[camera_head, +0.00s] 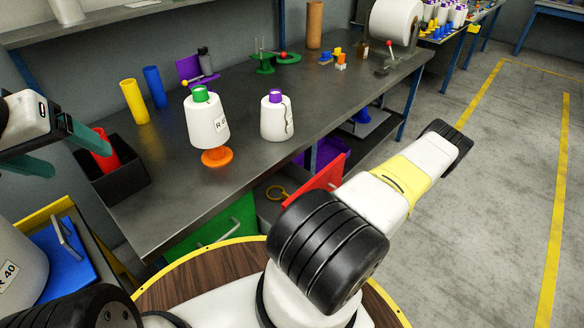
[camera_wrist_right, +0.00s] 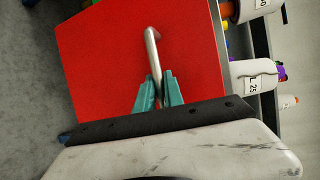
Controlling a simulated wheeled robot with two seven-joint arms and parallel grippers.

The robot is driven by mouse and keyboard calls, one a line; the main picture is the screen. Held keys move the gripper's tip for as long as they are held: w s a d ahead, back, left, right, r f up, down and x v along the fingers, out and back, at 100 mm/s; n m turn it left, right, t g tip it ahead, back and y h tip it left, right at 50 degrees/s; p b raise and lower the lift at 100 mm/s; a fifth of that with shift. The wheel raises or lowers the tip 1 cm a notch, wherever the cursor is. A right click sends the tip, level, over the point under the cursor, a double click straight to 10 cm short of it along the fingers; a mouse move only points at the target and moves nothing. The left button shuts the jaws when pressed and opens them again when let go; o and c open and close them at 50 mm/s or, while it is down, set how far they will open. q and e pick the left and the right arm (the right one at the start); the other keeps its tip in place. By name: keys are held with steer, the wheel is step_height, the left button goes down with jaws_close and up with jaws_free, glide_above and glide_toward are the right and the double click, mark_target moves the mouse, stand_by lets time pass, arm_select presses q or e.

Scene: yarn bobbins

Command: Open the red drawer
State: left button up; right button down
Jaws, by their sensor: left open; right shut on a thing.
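The red drawer (camera_head: 322,182) shows below the front edge of the workbench in the head view, partly hidden by my right arm. In the right wrist view its flat red front (camera_wrist_right: 105,62) fills much of the picture, with a bent metal bar handle (camera_wrist_right: 152,48). My right gripper (camera_wrist_right: 158,88) has its teal fingers shut around the lower part of this handle. The right fingers are hidden in the head view. My left gripper (camera_head: 82,160) is open and empty at the left, close to the black bin.
The workbench (camera_head: 330,110) carries two white yarn bobbins (camera_head: 208,122), yellow and blue tubes and an orange disc. A black bin (camera_head: 115,180) holds a red tube. Open floor lies right.

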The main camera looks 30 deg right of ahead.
steer(key=s+d, duration=0.3)
steer(key=s, duration=0.4)
steer(key=s+d, duration=0.3)
steer(key=s, duration=0.5)
steer(key=shift+s, duration=0.1)
steer(key=c, duration=1.7)
jaws_free()
steer(key=shift+d, duration=0.15)
steer(key=v, duration=0.7)
steer(key=shift+s+d, duration=0.2)
